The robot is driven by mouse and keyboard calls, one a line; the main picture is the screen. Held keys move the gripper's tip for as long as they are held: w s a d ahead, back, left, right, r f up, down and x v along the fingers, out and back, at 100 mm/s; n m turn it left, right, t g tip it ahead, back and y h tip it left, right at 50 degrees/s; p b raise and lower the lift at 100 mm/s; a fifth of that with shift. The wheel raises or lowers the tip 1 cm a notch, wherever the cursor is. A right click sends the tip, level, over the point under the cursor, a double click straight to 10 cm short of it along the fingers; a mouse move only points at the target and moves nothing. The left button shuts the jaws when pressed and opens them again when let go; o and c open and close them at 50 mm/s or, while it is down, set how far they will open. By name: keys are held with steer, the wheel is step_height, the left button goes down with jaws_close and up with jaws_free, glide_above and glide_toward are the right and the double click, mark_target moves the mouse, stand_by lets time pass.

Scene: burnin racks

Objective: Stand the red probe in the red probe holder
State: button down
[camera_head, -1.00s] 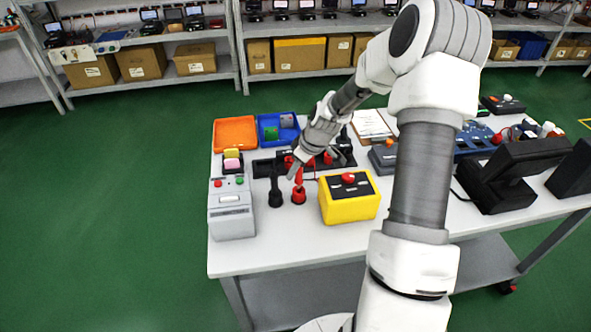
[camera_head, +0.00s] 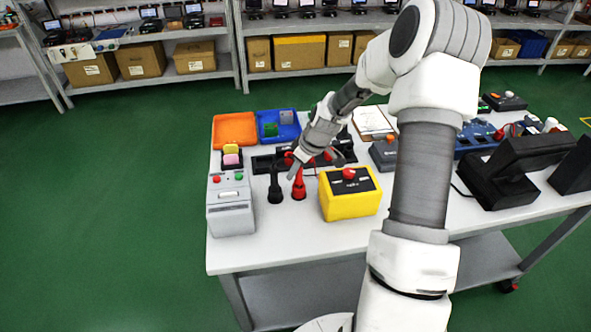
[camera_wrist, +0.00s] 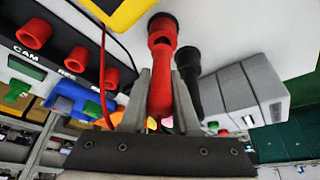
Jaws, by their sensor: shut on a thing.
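The red probe (camera_head: 299,181) stands upright, with its lower end in the red probe holder (camera_head: 299,195) near the front left of the white table. My gripper (camera_head: 298,166) is above and around its upper part, shut on it. In the wrist view the red probe (camera_wrist: 161,75) runs between the two fingers of my gripper (camera_wrist: 160,90), and its far end meets the red holder ring (camera_wrist: 163,19). How deep the probe sits in the holder cannot be told exactly.
A black probe (camera_head: 275,185) stands just left of the red one. A yellow box (camera_head: 350,203) with a red knob is close on the right. A grey device (camera_head: 230,208) is on the left. Orange (camera_head: 235,130) and blue (camera_head: 278,127) trays lie behind.

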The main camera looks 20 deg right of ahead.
steer(key=shift+f+b, duration=0.65)
steer(key=shift+f, duration=0.1)
steer(key=c, duration=0.6)
jaws_free()
steer(key=shift+r, duration=0.1)
steer(key=p+v, duration=0.1)
steer(key=v, duration=1.6)
steer(key=shift+a+r, duration=0.1)
steer(key=shift+r, duration=0.1)
